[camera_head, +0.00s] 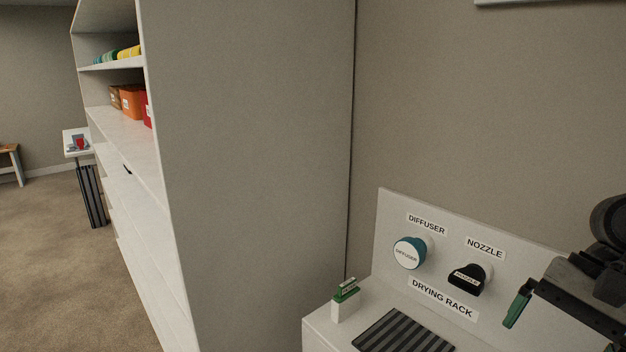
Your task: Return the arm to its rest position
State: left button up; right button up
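My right arm comes in at the right edge, dark and partly cut off by the frame. My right gripper (562,326) is in front of the right part of the drying rack board. One green-padded finger shows on its left, and a bit of green at the lower right edge looks like the other finger. The fingers are wide apart, and nothing shows between them. My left gripper is not in view.
The white drying rack board (392,225) holds a teal-and-white diffuser (409,252) and a black nozzle (468,279). Below are a dark ribbed mat (405,333) and a small green-and-white item (345,300). A tall white shelf unit (255,150) stands left.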

jog(key=w+a+r+m+t+y, duration=0.2)
jog(key=a+m+t+y, duration=0.2)
jog(key=a+m+y, duration=1.15)
jog(key=w+d+f+m+t+h, duration=0.2)
jog(key=f+m+t+h, duration=0.55)
jog(key=m, duration=0.85)
jog(key=w+d+f+m+t+h, duration=0.15)
jog(key=f+m+t+h, duration=0.65)
jog(key=m, duration=0.9)
jog(key=s+d+f+m+g+h, duration=0.3)
jog(key=s+f+m+g+h, duration=0.2)
jog(key=s+f+m+g, duration=1.1)
jog(key=s+f+n, duration=0.2)
jog(key=s+f, duration=0.1)
jog(key=f, duration=1.2)
jog(key=s+f+n, duration=0.3)
jog(key=f, duration=1.2)
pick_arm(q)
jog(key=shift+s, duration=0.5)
pick_arm(e)
jog(key=s+d+f, duration=0.2)
jog(key=s+f, duration=1.1)
jog(key=s, duration=0.2)
jog(key=shift+d+f+g, duration=0.15)
jog(key=shift+d+g, duration=0.15)
jog(key=shift+g, duration=0.05)
